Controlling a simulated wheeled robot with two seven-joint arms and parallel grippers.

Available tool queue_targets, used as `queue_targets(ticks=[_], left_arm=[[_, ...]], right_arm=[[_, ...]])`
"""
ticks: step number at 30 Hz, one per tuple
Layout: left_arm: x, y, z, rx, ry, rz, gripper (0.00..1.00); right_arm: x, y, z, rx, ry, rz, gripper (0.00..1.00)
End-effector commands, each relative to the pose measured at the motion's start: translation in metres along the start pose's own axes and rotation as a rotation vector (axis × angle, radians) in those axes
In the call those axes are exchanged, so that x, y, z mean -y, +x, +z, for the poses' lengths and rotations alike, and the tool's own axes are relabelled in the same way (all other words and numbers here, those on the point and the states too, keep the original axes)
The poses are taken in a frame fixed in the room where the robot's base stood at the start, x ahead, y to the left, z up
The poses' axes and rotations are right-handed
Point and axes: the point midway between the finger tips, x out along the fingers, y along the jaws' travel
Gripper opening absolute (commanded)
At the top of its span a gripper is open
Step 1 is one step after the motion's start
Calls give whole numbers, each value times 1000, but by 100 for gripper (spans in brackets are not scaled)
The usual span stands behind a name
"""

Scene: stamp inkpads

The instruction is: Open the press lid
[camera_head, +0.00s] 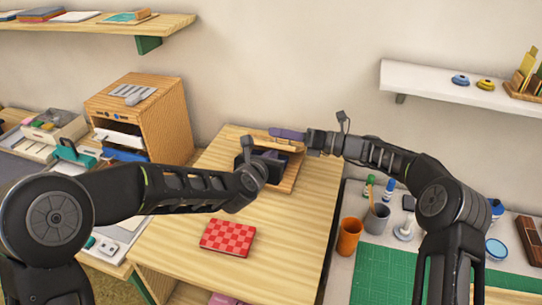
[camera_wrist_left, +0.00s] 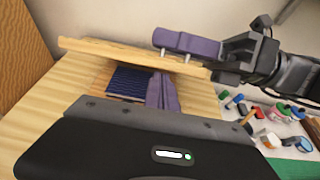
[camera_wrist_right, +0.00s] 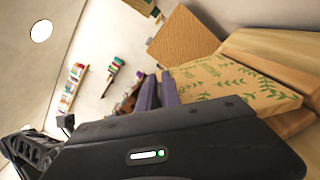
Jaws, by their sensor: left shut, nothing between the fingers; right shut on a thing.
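The wooden press (camera_head: 287,182) stands at the back of the light wooden table. Its lid (camera_wrist_left: 110,52) is raised at an angle above the base, with an open gap beneath. The lid's face with a green leaf print shows in the right wrist view (camera_wrist_right: 235,82). My right gripper (camera_head: 288,134) has its purple fingers at the lid's upper edge and is shut on the lid; they also show in the left wrist view (camera_wrist_left: 188,46). My left gripper (camera_head: 272,158) is shut and empty, its purple fingers (camera_wrist_left: 163,92) in the gap below the lid, beside a dark ribbed surface (camera_wrist_left: 128,82).
A red checkered pad (camera_head: 228,238) lies at the table's front. A wooden cabinet (camera_head: 145,115) stands at the left. An orange cup (camera_head: 348,237), a grey cup (camera_head: 376,219) and a green mat (camera_head: 385,272) are on the right bench. A white shelf (camera_head: 430,85) hangs above.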

Motion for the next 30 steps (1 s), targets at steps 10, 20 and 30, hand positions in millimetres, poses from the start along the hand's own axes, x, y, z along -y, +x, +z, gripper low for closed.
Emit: queue_targets(ticks=[10,20,30], left_arm=[[-1,1,4,1,-3,2,0],[-1,3,25,11,0,4,0],[0,2,26,14,1,3,0]], right_arm=[[0,0,0,0,1,-2,0],[0,1,-4,-8,4,4,0],[0,2,-5,-10,4,5,29]])
